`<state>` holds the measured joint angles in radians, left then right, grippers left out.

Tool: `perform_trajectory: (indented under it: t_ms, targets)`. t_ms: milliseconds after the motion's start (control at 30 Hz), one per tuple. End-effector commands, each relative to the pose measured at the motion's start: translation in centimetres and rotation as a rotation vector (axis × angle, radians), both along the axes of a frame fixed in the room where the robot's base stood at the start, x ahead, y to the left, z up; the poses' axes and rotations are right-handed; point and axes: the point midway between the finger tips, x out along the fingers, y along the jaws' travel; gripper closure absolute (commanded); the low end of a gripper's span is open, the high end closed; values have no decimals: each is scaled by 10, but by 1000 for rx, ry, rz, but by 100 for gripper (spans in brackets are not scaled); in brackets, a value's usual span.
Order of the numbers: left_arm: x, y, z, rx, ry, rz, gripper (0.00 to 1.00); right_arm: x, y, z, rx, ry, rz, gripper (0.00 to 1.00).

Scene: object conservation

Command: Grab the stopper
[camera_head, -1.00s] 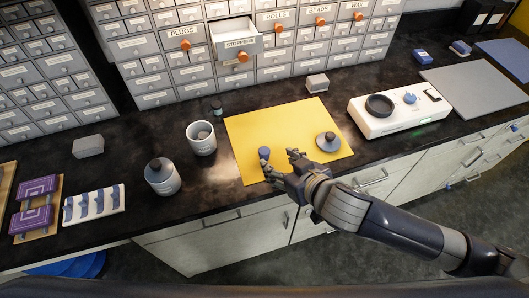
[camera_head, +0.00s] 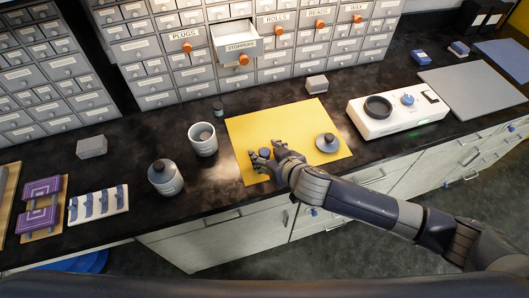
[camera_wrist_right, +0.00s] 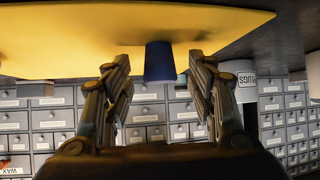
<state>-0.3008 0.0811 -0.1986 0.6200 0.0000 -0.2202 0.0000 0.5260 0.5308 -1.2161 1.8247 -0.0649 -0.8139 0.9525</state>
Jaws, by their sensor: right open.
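The stopper (camera_head: 264,153) is small and dark blue, and stands on the yellow mat (camera_head: 245,125) near its left front part. In the right wrist view the stopper (camera_wrist_right: 160,62) shows as a blue tapered plug between the two fingers. My right gripper (camera_head: 266,157) is open, with a finger on either side of the stopper. In the wrist view a gap shows between the stopper and each fingertip of the gripper (camera_wrist_right: 159,66). My left gripper is not in view.
A grey knobbed lid (camera_head: 327,143) lies on the mat's right part. A white cup (camera_head: 203,143) and a lidded jar (camera_head: 165,178) stand to the left. A white device (camera_head: 385,121) stands to the right. The STOPPERS drawer (camera_head: 237,40) is pulled open at the back.

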Motion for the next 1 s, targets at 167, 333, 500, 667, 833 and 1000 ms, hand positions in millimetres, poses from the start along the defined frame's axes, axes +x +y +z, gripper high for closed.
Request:
perform_trajectory:
  t_ms: [167,333,500,667,833,1000]
  targets:
    - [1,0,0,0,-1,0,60,0,0,0,1,-1,1,48]
    - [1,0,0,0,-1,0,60,0,0,0,0,-1,0,80]
    - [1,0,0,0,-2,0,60,0,0,0,0,-1,0,91]
    - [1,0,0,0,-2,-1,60,0,0,0,0,0,0,91]
    - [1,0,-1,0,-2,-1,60,0,0,3,2,-1,-1,91]
    - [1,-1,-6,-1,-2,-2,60,0,1,18,4,-3,1,91]
